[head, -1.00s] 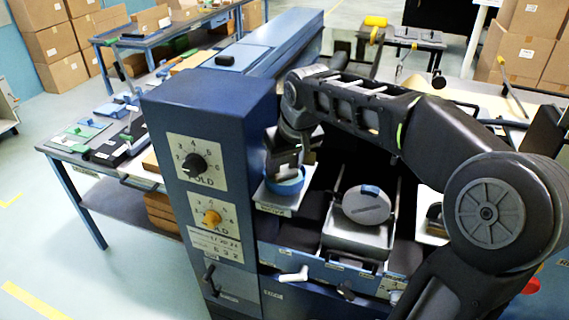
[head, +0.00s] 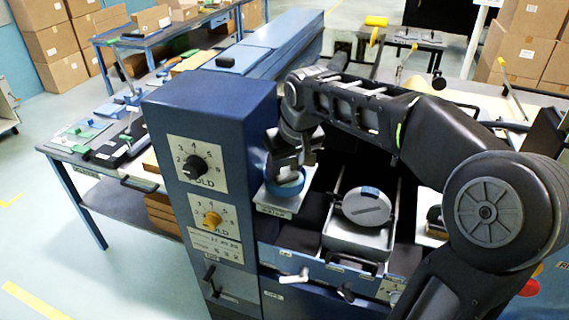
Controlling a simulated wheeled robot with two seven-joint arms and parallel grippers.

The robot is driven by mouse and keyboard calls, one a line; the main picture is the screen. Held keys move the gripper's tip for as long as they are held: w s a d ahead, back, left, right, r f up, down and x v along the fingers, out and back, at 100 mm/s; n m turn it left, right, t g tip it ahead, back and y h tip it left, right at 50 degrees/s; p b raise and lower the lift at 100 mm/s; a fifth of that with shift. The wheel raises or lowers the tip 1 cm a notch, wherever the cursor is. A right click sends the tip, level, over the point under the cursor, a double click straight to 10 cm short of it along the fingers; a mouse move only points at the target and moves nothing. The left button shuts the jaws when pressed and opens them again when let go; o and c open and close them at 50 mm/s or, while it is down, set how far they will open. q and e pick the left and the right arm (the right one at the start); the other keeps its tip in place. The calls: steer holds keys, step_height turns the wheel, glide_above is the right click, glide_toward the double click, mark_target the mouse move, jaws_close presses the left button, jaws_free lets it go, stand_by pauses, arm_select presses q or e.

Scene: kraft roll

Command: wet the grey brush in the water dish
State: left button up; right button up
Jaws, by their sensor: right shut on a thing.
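The water dish is a round blue dish (head: 287,187) on a pale labelled plate (head: 273,208), just right of the tall dark blue cabinet. My right gripper (head: 286,172) points down directly over the dish, its fingertips at about rim height in the picture. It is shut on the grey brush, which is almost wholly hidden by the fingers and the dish. I cannot tell whether the bristles touch the water. My left gripper is not in view.
The blue cabinet (head: 205,110) with dials stands close left of the dish. A round grey piece with a blue tab (head: 367,206) lies on a grey tray (head: 357,238) to the right. A bench with tools (head: 85,140) is at left.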

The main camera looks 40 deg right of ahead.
steer(key=shift+w+r+p, duration=0.1)
steer(key=shift+r+p, duration=2.05)
steer(key=shift+r, duration=1.25)
